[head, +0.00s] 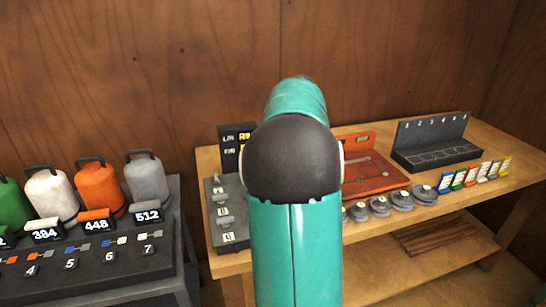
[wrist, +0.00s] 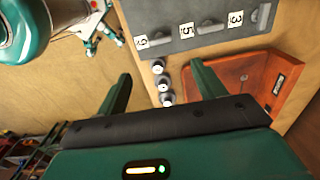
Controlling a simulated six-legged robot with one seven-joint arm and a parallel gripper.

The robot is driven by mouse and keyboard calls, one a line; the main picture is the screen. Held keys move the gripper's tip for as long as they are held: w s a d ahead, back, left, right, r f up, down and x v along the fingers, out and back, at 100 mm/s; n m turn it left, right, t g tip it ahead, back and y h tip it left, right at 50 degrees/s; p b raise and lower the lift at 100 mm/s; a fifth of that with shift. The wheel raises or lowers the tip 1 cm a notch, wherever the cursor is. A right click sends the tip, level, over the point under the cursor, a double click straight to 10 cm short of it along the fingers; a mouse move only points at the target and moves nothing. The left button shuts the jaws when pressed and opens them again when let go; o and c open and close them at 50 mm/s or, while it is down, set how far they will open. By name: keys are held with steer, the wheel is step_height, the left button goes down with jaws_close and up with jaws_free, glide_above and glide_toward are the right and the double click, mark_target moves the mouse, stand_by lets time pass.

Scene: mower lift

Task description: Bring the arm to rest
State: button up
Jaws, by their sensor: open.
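My arm, teal with a dark joint, rises through the middle of the head view and hides part of the bench behind it. My gripper is hidden there. In the wrist view my gripper (wrist: 158,88) shows two green fingers spread wide apart. Nothing is held between them. Beyond the fingers lie small round grey weights (wrist: 162,83) in a row on the wooden bench.
The wooden bench (head: 462,196) carries a grey switch panel (head: 228,222), an orange tray (head: 378,172), a dark numbered rack (head: 435,143), several round weights (head: 401,200) and coloured tags (head: 473,176). At left, coloured canisters (head: 98,186) stand behind a dark numbered panel (head: 85,262).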

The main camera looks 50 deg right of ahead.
steer(key=w+a+r+n+t, duration=0.1)
steer(key=a+r+n, duration=0.1)
steer(key=a+n, duration=0.65)
steer(key=a+r+n+t, duration=0.2)
steer(key=a+n, duration=0.1)
steer(key=a, duration=1.1)
steer(key=s+a+f+n+t, duration=0.1)
steer(key=s+a+n, duration=0.3)
steer(key=a, duration=0.5)
steer(key=s+a+f+n+t, duration=0.1)
steer(key=s+a+f+n, duration=0.2)
steer(key=a+n, duration=0.6)
steer(key=shift+s+a+t, duration=0.3)
steer(key=shift+s+a, duration=0.3)
steer(key=shift+s, duration=0.65)
